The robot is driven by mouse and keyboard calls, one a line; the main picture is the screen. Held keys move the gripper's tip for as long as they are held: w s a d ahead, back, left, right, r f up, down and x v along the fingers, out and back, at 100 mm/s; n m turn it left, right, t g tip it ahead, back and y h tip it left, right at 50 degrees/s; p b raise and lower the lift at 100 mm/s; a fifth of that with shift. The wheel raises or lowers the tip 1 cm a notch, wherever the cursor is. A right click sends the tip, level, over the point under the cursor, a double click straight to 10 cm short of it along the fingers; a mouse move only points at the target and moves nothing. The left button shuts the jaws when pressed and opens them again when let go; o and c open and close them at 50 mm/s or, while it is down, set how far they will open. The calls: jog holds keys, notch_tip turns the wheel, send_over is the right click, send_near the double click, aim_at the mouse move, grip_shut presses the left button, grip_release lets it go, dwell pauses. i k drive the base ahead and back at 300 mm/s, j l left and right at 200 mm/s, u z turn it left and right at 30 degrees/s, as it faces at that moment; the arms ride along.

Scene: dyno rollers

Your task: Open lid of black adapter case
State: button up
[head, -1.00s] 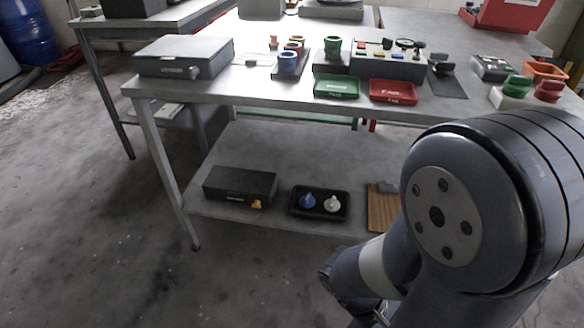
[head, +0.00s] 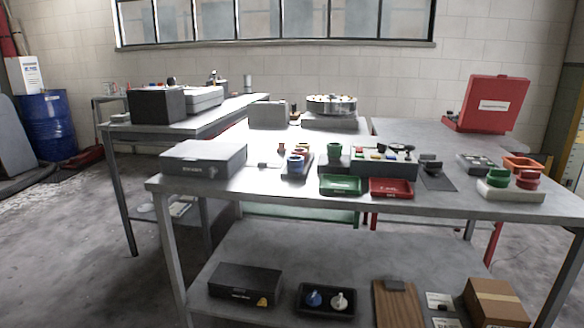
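A black case (head: 243,283) lies on the lower shelf of the front workbench, at the lower left in the head view. Its lid looks shut. A small yellow piece (head: 262,301) shows at the right of its front face, with a faint label beside it. That it is the adapter case I judge from its colour; the label is too small to read. My gripper and arm are out of view.
A black tray (head: 327,299) with a blue and a white knobbed piece sits right of the case. A wooden board (head: 397,302) and a cardboard box (head: 497,304) are farther right. The workbench top (head: 290,189) overhangs the shelf and holds a grey case (head: 204,159).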

aim_at(242, 279)
jog(key=i+l+u, duration=0.15)
jog(key=i, duration=0.3)
jog(key=i+l+u, duration=0.1)
jog(key=i, duration=0.35)
jog(key=i+l+u, duration=0.15)
jog(key=i, duration=0.3)
